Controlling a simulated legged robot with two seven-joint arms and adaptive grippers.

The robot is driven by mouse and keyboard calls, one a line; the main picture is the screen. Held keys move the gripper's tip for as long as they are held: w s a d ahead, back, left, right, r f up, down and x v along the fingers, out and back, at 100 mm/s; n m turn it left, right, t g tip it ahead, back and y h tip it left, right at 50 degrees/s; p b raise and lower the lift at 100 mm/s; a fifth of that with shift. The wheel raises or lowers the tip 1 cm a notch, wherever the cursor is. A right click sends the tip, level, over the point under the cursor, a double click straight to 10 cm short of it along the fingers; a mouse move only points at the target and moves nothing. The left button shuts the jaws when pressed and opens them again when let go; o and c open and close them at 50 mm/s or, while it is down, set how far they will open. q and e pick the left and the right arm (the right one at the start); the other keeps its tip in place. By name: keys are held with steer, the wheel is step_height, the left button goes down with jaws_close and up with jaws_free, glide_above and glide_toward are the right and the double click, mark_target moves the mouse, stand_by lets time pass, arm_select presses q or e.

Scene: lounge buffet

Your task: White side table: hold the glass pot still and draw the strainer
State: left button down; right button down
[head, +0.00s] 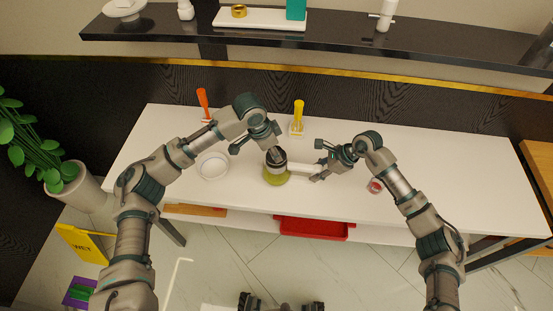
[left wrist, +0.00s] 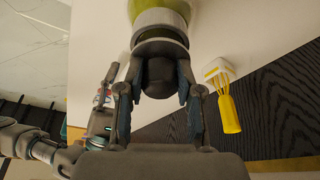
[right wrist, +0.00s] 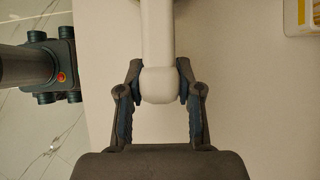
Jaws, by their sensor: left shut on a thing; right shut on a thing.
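The glass pot (head: 275,180), with greenish contents, stands on the white side table (head: 430,190) near its front edge. Its white side handle (head: 302,168) points right. My right gripper (head: 322,168) is shut on the handle end, which also shows between its fingers in the right wrist view (right wrist: 158,85). My left gripper (left wrist: 160,90) is above the pot, shut on the dark knob of the strainer (left wrist: 160,72). Below the knob are a grey ring and the pot's pale collar (left wrist: 160,22). The strainer's lower part is hidden, so I cannot tell how deep it sits.
A white round dish (head: 212,166) lies left of the pot. A small red-and-white item (head: 375,186) is to the right. A red tray (head: 314,228) is below the front edge. The table's right side is clear.

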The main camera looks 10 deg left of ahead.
mark_target(279, 148)
steer(key=shift+d+f, duration=0.15)
steer(key=shift+f, duration=0.25)
arm_select(q)
steer(key=shift+r, duration=3)
arm_select(e)
steer(key=c, duration=0.9)
jaws_free()
arm_select(q)
steer(key=shift+w+f, duration=0.15)
steer(key=shift+w, duration=0.05)
arm_select(e)
steer(key=shift+o, duration=1)
steer(key=shift+w, duration=0.2)
arm_select(q)
steer(key=shift+s, duration=0.1)
arm_select(e)
steer(key=shift+s+r, duration=0.1)
steer(key=shift+r, duration=0.15)
steer(key=v, duration=0.7)
steer(key=shift+r, duration=0.3)
